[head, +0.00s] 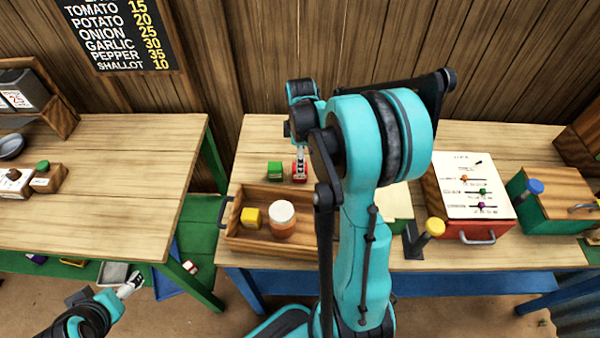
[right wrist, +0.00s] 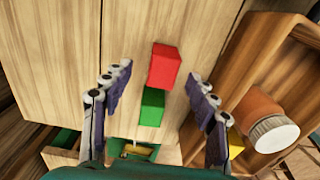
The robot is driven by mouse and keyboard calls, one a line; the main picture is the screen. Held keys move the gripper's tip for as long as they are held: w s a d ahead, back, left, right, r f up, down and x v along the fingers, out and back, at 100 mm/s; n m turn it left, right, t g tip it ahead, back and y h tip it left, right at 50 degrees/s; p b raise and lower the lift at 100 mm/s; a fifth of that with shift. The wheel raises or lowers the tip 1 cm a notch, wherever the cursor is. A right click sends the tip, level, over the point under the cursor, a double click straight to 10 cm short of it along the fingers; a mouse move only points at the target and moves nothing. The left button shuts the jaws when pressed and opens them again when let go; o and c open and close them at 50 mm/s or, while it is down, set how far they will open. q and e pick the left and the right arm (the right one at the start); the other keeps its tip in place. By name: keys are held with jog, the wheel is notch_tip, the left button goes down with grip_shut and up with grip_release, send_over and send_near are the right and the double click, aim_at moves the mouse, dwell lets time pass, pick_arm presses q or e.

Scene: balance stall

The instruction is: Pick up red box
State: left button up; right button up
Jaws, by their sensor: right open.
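The red box (head: 299,173) sits on the right wooden table, just behind the wooden tray. In the right wrist view the red box (right wrist: 165,65) shows between my right gripper's (right wrist: 160,71) two fingertips, with gaps on both sides. The right gripper (head: 300,158) is open and points down at it; in the head view it covers part of the box. I cannot tell the exact height left between them. My left gripper (head: 130,285) is low at the left, in front of the left table, far from the box; its finger opening is unclear.
A green box (right wrist: 151,107) stands close beside the red one. The wooden tray (head: 228,226) holds a yellow box (head: 251,217) and a white-lidded jar (head: 282,219). A red scale-like box with a white panel (head: 468,182) stands farther right. My right arm hides the table's middle.

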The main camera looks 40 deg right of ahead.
jog(key=f, duration=0.2)
jog(key=f+b, duration=0.1)
jog(key=f, duration=0.1)
jog(key=f+b, duration=0.1)
jog(key=f, duration=0.1)
jog(key=shift+a+f, duration=0.1)
jog(key=shift+a, duration=0.15)
jog(key=shift+s, duration=0.1)
jog(key=c, duration=1.3)
